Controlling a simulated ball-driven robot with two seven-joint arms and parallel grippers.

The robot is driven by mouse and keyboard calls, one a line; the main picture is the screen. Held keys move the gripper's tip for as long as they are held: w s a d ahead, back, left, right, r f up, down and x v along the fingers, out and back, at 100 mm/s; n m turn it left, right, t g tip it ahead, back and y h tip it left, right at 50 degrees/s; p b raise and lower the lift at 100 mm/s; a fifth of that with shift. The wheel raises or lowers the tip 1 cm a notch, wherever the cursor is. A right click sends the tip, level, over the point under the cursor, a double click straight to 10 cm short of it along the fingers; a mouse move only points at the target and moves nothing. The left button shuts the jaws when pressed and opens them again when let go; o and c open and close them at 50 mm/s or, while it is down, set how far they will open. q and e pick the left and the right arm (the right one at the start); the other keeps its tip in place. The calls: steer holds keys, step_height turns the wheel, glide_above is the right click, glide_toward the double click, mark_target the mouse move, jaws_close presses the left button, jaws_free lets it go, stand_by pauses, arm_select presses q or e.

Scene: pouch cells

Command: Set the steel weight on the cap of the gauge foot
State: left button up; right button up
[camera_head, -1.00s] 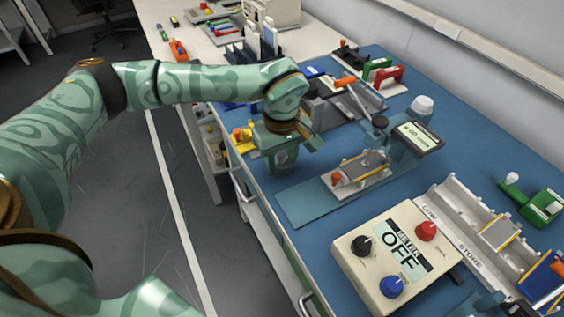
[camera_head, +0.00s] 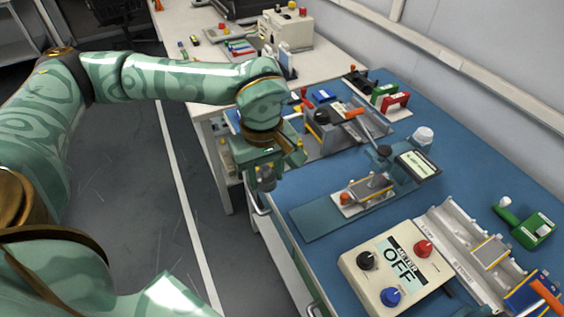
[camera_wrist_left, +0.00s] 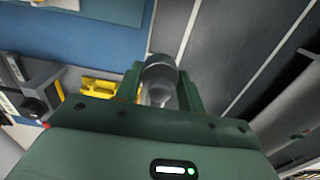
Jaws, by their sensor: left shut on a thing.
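My left gripper (camera_head: 267,178) is shut on the steel weight (camera_head: 267,183), a small grey cylinder, and holds it in the air around the bench's front edge. In the left wrist view the weight (camera_wrist_left: 160,74) sits between the two green fingers (camera_wrist_left: 160,90). The gauge (camera_head: 417,164) stands to the right, with a lit display on a teal base plate (camera_head: 318,219). A dark round piece (camera_head: 384,151) beside the display looks like the cap of its foot. A flat grey cell (camera_head: 368,187) lies below it. The weight is apart from the gauge. My right gripper is out of view.
A cream meter box (camera_head: 362,283) reading OFF stands in front of the gauge, with a grey slotted rack (camera_head: 462,262) to its right. A grey press with an orange-handled lever (camera_head: 355,113) stands behind.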

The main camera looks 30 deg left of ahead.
arm_select(q)
steer(key=shift+s+a+r+p, duration=0.15)
steer(key=shift+s+r, duration=0.15)
steer(key=shift+s, duration=0.4)
steer(key=shift+s+r+p, duration=0.1)
steer(key=shift+s+r, duration=0.15)
steer(key=shift+s, duration=0.4)
steer(key=shift+s+a+r+p, duration=0.15)
steer(key=shift+s+r, duration=0.15)
steer(key=shift+s, duration=0.4)
